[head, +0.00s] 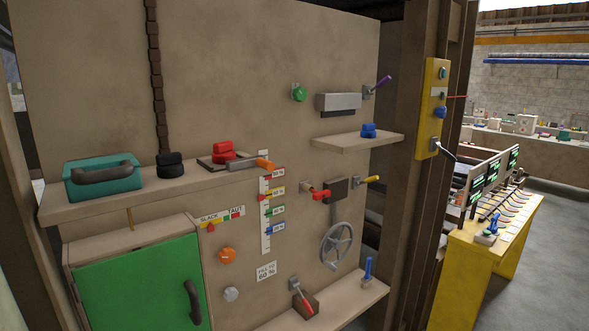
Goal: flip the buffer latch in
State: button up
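No part is labelled as the buffer latch, and I cannot tell which one it is. Several small levers show in the head view: a purple-handled one (383,82) at the upper right of the panel, a yellow-handled one (372,179) below it, a red-handled one (305,302) on a brown block, and a blue-handled one (368,269) on the lower shelf. A red lever (321,195) sticks out beside a dark box (335,189). A grey lever (444,151) sits low on the yellow post plate (434,95). My gripper is not in view.
An upper shelf (95,206) holds a teal toolbox (75,190), a black knob, a red knob and an orange-handled tool. A green cabinet door (140,290) stands lower left. A grey handwheel (337,246) juts out. A yellow bench (480,270) stands right, with open floor beyond.

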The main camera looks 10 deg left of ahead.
aim_at(260, 160)
jog(key=i+j, duration=0.15)
jog(key=i, duration=0.5)
jog(key=u, duration=1.6)
